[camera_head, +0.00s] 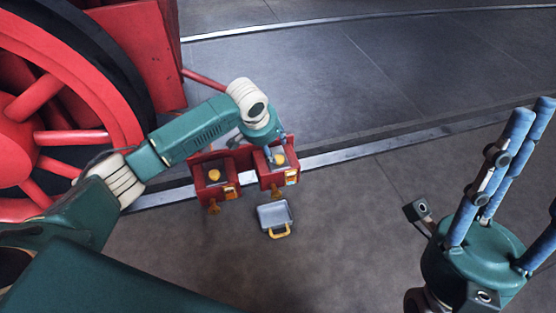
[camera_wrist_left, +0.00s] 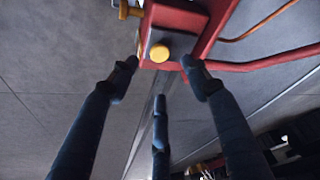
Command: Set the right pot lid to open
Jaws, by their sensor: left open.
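Two small red boxes with yellow round knobs stand side by side: the left pot (camera_head: 212,187) and the right pot (camera_head: 271,181). My left gripper (camera_head: 274,151) is over the right pot, its fingers close to the knob. In the left wrist view, a red box (camera_wrist_left: 178,22) with a yellow knob (camera_wrist_left: 159,53) sits at the top. The left gripper's fingers (camera_wrist_left: 160,82) are spread, with the knob beyond the gap and nothing held. Whether the lid is raised is hard to tell. My right gripper (camera_head: 505,175) is spread and empty at the right.
A grey tray-like item (camera_head: 274,215) with a yellow handle lies in front of the right pot. A large red wheel (camera_head: 45,125) fills the left. A metal rail (camera_head: 340,153) runs behind the pots. The floor right of the pots is clear.

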